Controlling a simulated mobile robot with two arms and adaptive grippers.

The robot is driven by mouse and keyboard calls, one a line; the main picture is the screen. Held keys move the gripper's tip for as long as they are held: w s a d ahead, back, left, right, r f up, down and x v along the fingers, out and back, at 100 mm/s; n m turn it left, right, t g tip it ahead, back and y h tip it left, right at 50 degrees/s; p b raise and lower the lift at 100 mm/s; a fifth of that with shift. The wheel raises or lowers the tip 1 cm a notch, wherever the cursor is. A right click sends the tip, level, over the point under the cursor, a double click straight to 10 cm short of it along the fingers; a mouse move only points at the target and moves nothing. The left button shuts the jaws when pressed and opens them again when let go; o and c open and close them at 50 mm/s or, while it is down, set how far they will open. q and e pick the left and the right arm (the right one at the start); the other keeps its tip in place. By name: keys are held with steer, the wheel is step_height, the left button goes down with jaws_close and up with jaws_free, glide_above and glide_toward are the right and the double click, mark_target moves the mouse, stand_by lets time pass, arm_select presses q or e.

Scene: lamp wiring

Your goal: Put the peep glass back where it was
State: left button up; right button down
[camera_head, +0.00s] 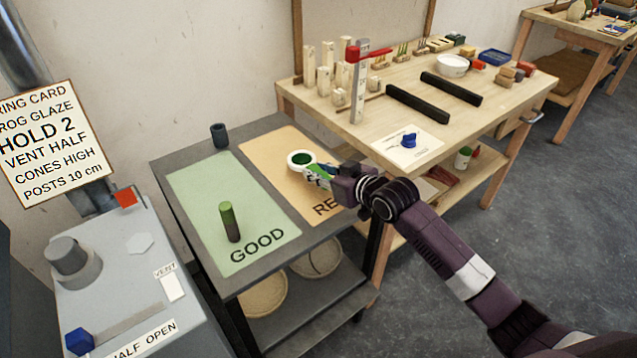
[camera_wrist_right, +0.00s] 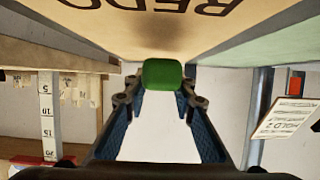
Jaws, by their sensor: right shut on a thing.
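The peep glass (camera_head: 300,159) seems to be the round white-rimmed piece with a dark green middle. It shows at the fingertips of my right gripper (camera_head: 319,174), over the tan mat near its middle; whether it touches the mat I cannot tell. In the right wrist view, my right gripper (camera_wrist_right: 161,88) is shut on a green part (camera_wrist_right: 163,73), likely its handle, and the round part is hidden. My left gripper is not in view.
The grey cart (camera_head: 190,228) carries a green GOOD mat (camera_head: 195,205), a tan mat (camera_head: 262,158), a green-topped cylinder (camera_head: 230,222) and a dark blue cup (camera_head: 219,135).

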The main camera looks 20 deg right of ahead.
mark_target(319, 190)
step_height(319, 190, down, 4)
steer(key=shift+r+p, duration=0.15)
steer(key=shift+p, duration=0.25)
steer(key=c, duration=1.6)
jaws_free()
